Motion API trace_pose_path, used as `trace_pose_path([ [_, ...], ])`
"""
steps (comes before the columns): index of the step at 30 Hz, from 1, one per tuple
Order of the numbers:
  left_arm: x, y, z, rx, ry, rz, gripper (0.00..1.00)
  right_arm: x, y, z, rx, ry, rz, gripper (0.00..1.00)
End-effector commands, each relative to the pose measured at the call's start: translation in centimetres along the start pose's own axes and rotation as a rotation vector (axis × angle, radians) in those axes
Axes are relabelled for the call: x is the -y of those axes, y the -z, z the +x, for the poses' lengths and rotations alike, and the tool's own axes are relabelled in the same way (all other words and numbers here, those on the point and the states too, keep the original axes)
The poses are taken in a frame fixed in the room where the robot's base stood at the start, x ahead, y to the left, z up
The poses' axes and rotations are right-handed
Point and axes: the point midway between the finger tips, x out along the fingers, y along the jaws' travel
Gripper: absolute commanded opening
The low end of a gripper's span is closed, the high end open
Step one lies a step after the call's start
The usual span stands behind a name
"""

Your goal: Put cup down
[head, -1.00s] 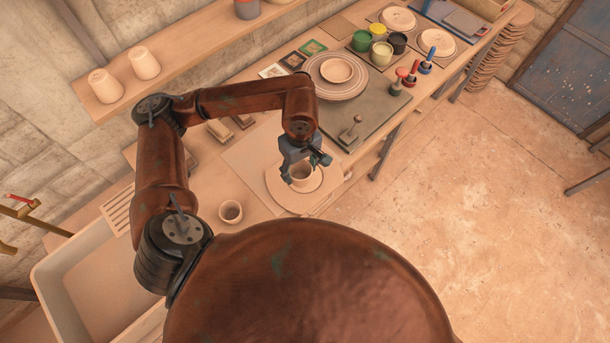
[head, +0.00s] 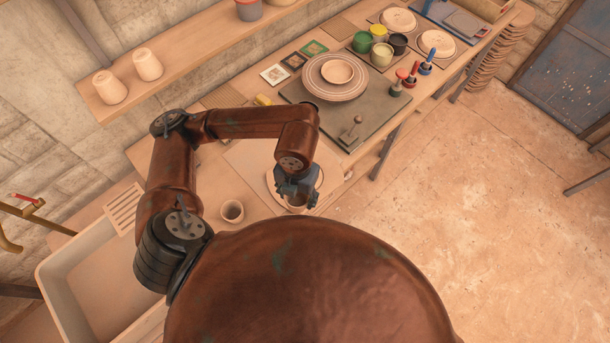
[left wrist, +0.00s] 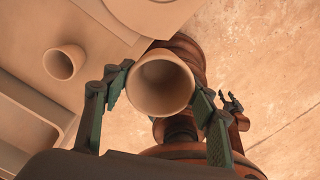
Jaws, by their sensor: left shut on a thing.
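My left gripper (head: 297,188) is shut on a pale clay cup (head: 297,205), near the front edge of the workbench. In the left wrist view the cup (left wrist: 160,84) sits between the two fingers (left wrist: 160,92), its open mouth facing the camera. In the head view the fingers hide much of it. A second clay cup (head: 231,211) stands on the bench to the left and also shows in the left wrist view (left wrist: 64,62). A small dark part, perhaps my right gripper (left wrist: 232,103), shows at the right of the wrist view, too small to judge.
A round board (head: 312,172) lies on the bench behind the held cup. A sink (head: 62,290) is at the lower left. Farther back are a plate with a bowl (head: 337,71) and a stamp-like tool (head: 350,132). Bare bench lies between the second cup and the board.

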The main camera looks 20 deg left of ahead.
Motion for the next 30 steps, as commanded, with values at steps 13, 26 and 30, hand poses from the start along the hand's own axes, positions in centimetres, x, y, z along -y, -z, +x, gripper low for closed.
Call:
trace_pose_path([
  [13, 0.5, 3.0, -0.7, 0.009, 0.016, -0.883, 0.25, 0.2, 0.8, -0.6, -0.01, 0.002, 0.0, 0.4],
  [26, -1.5, 0.7, 0.8, 0.009, 0.015, -1.095, 0.25, 0.2, 0.7, -0.4, -0.009, 0.002, 0.0, 0.4],
  [30, -3.4, -2.1, 2.2, 0.009, 0.015, -1.093, 0.25, 0.2, 0.7, -0.6, -0.008, 0.002, 0.0, 0.4],
])
